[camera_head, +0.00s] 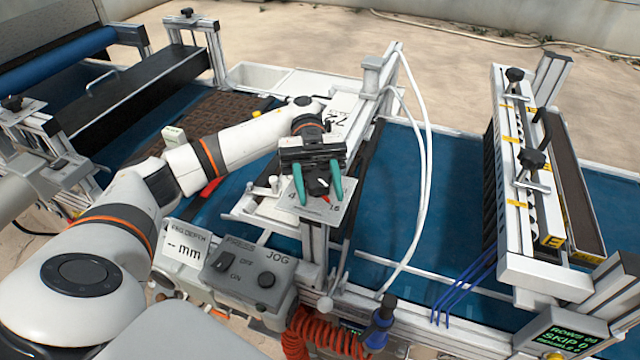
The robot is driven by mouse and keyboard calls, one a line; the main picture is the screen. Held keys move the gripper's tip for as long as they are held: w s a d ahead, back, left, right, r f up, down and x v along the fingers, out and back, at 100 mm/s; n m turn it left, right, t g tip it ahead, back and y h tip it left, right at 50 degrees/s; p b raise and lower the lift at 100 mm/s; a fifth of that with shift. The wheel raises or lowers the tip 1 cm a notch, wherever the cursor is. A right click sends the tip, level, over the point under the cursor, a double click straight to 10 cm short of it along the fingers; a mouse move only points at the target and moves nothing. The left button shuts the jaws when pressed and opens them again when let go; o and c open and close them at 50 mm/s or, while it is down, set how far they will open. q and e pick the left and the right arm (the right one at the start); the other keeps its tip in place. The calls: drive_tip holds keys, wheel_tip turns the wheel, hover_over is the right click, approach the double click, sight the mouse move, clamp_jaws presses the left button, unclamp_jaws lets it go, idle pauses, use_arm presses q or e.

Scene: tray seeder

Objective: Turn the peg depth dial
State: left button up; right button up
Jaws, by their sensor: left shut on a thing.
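The peg depth dial (320,187) is a small dark knob with a red mark, on a pale plate (290,204) with printed numbers, at the middle of the head view. My left gripper (318,190) reaches over it from above. Its two green fingers stand on either side of the dial and are shut on it. The gripper's black body hides the far part of the plate. A white sign (187,249) reading "PEG DEPTH" and "-- mm" stands to the lower left. My right gripper is not in view.
A grey JOG box (245,272) with a switch and black knob sits in front of the dial. White hoses (426,160) arch just right of the gripper. A seed hopper unit (520,170) stands at the right over the blue belt (400,255).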

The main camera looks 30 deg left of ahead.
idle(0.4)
use_arm(q)
drive_tip(key=o, duration=1)
drive_tip(key=shift+w+r, duration=0.1)
